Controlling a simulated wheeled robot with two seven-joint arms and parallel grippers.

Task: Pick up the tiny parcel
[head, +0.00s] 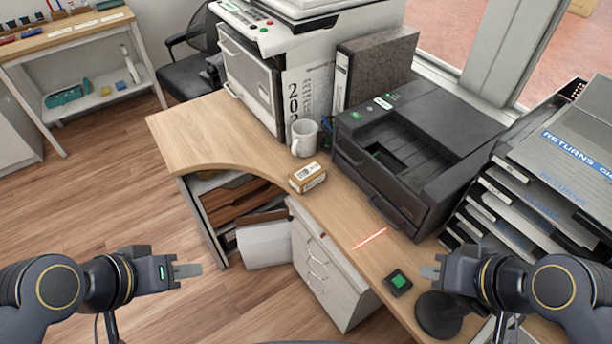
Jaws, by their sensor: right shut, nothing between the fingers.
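The tiny parcel (307,178) is a small brown box with a white printed label. It lies on the wooden desk near its front edge, just in front of a white mug. My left gripper (190,271) is over the floor, left of the desk and well apart from the parcel. It is seen side on, so its finger gap cannot be told. My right gripper (429,272) is at the right, above the desk's near end, shut and empty, also apart from the parcel.
The white mug (305,138) stands close behind the parcel. A black printer (420,150) is to its right, and a large copier (250,85) behind. A red pen (370,239), a small black pad with a green top (398,282) and stacked trays (510,200) lie further right.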

